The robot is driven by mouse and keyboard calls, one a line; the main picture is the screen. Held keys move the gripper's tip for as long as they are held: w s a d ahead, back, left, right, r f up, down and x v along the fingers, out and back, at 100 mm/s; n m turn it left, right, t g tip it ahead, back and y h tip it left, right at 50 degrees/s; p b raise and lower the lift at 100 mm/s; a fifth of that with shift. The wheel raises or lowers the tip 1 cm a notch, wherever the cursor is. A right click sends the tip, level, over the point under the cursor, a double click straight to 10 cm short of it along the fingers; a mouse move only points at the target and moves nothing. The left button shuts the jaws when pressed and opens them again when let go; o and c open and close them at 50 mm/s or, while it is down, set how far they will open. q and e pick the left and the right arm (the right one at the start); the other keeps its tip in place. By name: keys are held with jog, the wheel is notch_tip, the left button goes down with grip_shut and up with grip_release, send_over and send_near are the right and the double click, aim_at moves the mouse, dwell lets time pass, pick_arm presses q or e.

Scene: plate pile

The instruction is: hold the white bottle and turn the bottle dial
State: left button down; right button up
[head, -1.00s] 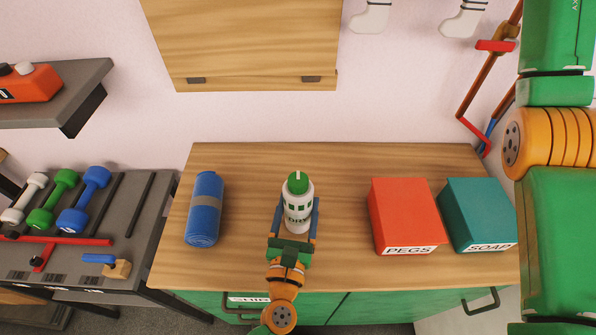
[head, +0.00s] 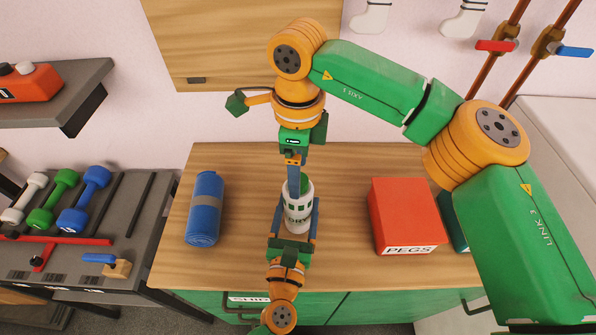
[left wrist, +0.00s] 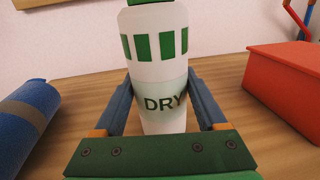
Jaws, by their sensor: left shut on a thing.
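The white bottle (head: 299,218) with green squares and the word DRY stands upright on the wooden counter. My left gripper (head: 297,207) is shut on its body from the front, one finger on each side. The left wrist view also shows the bottle (left wrist: 160,72) between the fingers. The green dial (head: 305,183) is on top of the bottle, partly hidden by my right gripper. My right gripper (head: 293,190) points down from above, its fingers at the dial. They overlap in the head view, so I cannot tell their opening or whether they touch it.
A blue rolled mat (head: 205,210) lies left of the bottle. A red PEGS box (head: 403,212) stands to the right, with a teal box (head: 455,222) mostly hidden behind my right arm. A wooden cabinet (head: 215,40) hangs above the counter (head: 345,250).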

jog(key=shift+f, duration=0.75)
grip_shut()
jog(key=shift+m, duration=0.3)
jog(key=m, duration=0.3)
jog(key=shift+m, duration=0.3)
jog(key=m, duration=0.4)
jog(key=shift+w+m, duration=0.1)
jog(key=shift+m, duration=0.2)
jog(key=m, duration=0.4)
jog(key=shift+m, duration=2.5)
